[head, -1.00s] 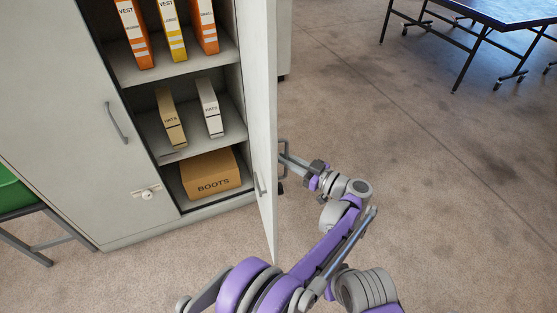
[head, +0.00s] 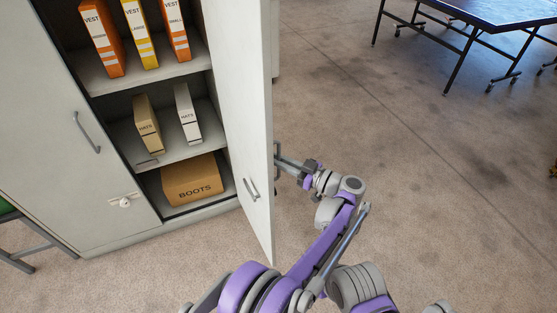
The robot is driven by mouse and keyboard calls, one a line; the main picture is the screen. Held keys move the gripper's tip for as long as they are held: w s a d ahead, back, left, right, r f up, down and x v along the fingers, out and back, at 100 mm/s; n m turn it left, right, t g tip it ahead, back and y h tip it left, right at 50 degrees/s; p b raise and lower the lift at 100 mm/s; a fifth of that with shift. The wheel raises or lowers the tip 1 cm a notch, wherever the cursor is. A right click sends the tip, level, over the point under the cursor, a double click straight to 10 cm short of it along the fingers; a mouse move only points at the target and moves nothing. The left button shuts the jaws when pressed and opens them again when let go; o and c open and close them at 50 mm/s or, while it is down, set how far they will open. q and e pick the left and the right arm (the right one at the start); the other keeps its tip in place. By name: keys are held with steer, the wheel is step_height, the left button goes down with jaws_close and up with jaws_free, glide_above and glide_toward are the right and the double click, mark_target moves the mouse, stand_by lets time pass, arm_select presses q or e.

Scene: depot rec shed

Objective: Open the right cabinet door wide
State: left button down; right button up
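The grey cabinet's right door (head: 240,110) stands well open, swung out toward me at the right of the shelves. Its shelf-facing side shows, with a grey bar handle (head: 251,190) low near the free edge. My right gripper (head: 284,164) is on the far, outer side of this door, close against it. The door hides part of the fingers, so I cannot tell whether they are open, shut or touching the door. The left door (head: 70,180) is closed, with a bar handle (head: 86,132) and a lock (head: 125,202). My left gripper is not in view.
Shelves hold orange and yellow vest boxes (head: 140,35), two hats boxes (head: 148,125) and a boots carton (head: 192,182). A blue table-tennis table (head: 490,12) stands at the back right. Bare floor (head: 420,190) lies right of the door. A metal-framed seat (head: 25,240) stands at the left.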

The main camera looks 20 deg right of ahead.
stand_by(0.4)
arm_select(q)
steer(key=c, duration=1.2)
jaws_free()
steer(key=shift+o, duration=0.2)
